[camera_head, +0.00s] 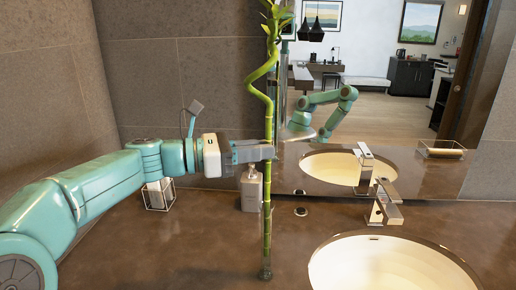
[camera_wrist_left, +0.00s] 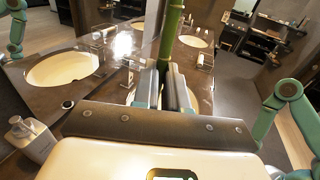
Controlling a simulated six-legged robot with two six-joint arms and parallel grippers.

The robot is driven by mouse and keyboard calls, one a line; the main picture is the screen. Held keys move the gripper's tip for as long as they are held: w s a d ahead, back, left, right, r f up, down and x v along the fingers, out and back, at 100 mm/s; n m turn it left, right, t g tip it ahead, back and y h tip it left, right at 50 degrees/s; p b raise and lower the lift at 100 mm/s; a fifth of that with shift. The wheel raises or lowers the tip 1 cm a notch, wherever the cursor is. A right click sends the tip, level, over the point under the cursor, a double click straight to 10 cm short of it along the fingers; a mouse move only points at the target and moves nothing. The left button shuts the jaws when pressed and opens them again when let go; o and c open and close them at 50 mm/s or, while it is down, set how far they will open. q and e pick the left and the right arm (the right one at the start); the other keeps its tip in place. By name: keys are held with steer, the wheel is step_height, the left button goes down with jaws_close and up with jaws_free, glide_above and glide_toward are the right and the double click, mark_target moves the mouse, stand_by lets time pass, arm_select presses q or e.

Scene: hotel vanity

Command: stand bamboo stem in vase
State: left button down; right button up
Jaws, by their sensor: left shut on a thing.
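The green bamboo stem (camera_head: 268,215) is upright, with a curled upper part and leaves at the top. My left gripper (camera_head: 268,152) is shut on it around mid-height. In the left wrist view the stem (camera_wrist_left: 171,35) rises between the two fingers (camera_wrist_left: 172,90). The stem's lower end is over the brown counter, near a small dark, glassy patch at its foot. I cannot tell whether this is a vase or whether the stem touches the counter. No vase shows clearly elsewhere. My right gripper is not clearly in view.
A soap bottle (camera_head: 251,192) stands just behind the stem. A wire-framed holder (camera_head: 158,195) is at the left back. A sink (camera_head: 390,265) and chrome faucet (camera_head: 384,205) are at the right. The mirror (camera_head: 400,105) behind reflects my arm. The counter (camera_head: 190,240) at front left is clear.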

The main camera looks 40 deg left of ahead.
arm_select(q)
step_height(320, 180, down, 6)
steer(key=b, duration=0.4)
steer(key=shift+f+b, duration=0.2)
steer(key=shift+b, duration=0.15)
stand_by(0.5)
steer(key=c, duration=1.1)
jaws_free()
steer(key=v, duration=1.6)
steer(key=shift+s+a, duration=0.1)
